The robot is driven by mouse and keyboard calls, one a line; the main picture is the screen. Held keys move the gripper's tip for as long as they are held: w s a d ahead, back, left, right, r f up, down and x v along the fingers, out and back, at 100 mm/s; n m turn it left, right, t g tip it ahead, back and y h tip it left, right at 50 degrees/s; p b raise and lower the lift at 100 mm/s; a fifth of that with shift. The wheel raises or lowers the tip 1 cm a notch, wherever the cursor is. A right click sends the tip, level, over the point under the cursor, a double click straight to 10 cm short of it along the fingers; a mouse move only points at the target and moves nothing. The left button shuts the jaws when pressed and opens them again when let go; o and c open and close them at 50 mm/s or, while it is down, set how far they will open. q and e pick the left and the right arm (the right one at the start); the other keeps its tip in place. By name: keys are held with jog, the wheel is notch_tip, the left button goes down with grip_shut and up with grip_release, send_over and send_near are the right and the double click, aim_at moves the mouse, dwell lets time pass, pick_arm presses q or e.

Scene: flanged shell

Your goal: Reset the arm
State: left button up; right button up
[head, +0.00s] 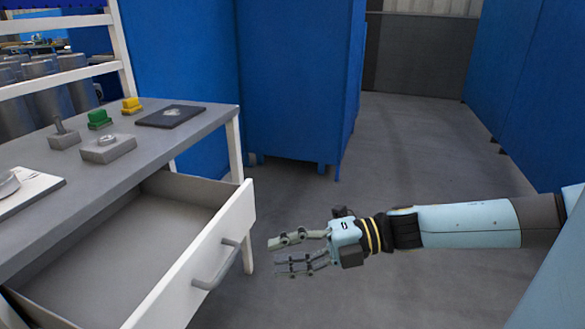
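My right arm comes in from the right edge in the head view. My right gripper (272,257) is open and empty, with a gap between its two fingers. It hangs over the grey floor, to the right of an open drawer (235,215) and apart from its handle (216,264). The fingers point left toward the drawer front. My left gripper is not in view.
The drawer is pulled out under a grey workbench (190,140). On the bench are a green block (99,119), a yellow block (131,105), a black plate (171,116) and grey fixtures (108,148). Blue cabinets (295,85) stand behind. The floor at centre right is clear.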

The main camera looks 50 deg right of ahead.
jog(key=shift+s+d+r, duration=0.15)
jog(key=shift+s+d, duration=0.35)
jog(key=s+d+f+m+h, duration=0.1)
jog(key=s+f+m+h, duration=0.3)
jog(key=f+m, duration=0.6)
jog(key=s+d+f+m+h, duration=0.15)
jog(key=f+m+h, duration=0.45)
jog(key=f, duration=0.9)
jog(key=s+a+f+m+g, duration=0.2)
jog(key=s+f, duration=0.3)
jog(key=s, duration=0.3)
jog(key=s+a+f+m+g+h, duration=0.1)
jog(key=s+f+m+g, duration=0.3)
jog(key=s, duration=0.5)
jog(key=s+a+f+m+g, duration=0.3)
jog(key=s+f+g, duration=0.2)
jog(key=s, duration=0.4)
jog(key=shift+f+h, duration=0.4)
jog(key=shift+f, duration=0.1)
